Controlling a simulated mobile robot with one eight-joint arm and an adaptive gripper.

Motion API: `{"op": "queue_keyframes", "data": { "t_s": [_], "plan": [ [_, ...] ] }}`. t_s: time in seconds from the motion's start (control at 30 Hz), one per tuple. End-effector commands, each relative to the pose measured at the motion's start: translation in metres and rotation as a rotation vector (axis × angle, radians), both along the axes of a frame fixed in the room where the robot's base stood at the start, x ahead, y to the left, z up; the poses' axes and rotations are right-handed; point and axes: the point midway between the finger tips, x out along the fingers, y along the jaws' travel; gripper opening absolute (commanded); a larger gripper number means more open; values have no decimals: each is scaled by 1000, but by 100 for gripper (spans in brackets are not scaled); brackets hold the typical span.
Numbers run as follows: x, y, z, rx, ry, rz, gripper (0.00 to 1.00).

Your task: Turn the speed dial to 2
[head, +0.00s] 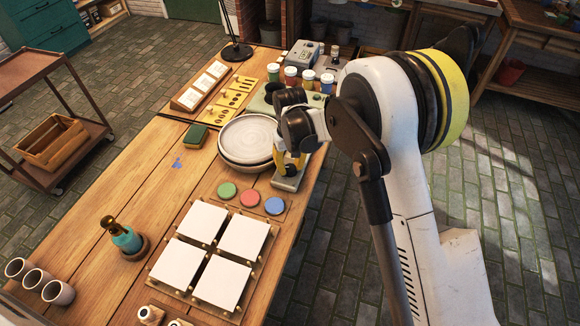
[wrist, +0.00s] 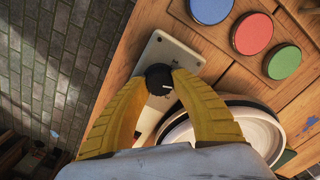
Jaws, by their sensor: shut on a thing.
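The speed dial (wrist: 159,79) is a round black knob with a white pointer mark, on a pale metal control plate (wrist: 164,49) in the wrist view. My gripper (wrist: 158,80) has its two yellow fingers closed around the knob, one on each side. The numbers around the dial cannot be read. In the head view the control plate (head: 287,184) shows at the table's right edge, and my arm hides the dial there. A stacked pale plate (head: 247,139) on the turntable sits just left of my gripper.
Green, red and blue discs (head: 249,198) lie in front of the control plate. White square tiles (head: 242,234) lie on a board nearer the front. Paint jars (head: 291,76) and a lamp (head: 236,51) stand at the back. A bottle (head: 125,238) stands at left front.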

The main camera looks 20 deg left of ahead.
Motion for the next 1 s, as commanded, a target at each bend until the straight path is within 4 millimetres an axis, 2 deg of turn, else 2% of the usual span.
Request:
{"op": "queue_keyframes", "data": {
  "t_s": [0.17,0.2,0.23,0.27,0.53,0.67,0.77,1.0],
  "plan": [
    [0,0,0,0,0,1,0],
    [0,0,0,0,0,1,42],
    [0,0,0,0,0,1,51],
    [0,0,0,0,0,1,54],
    [0,0,0,0,0,1,54],
    [0,0,9,0,0,2,54],
    [0,0,26,0,0,1,54],
    [0,0,80,0,0,1,54]
  ]
}}
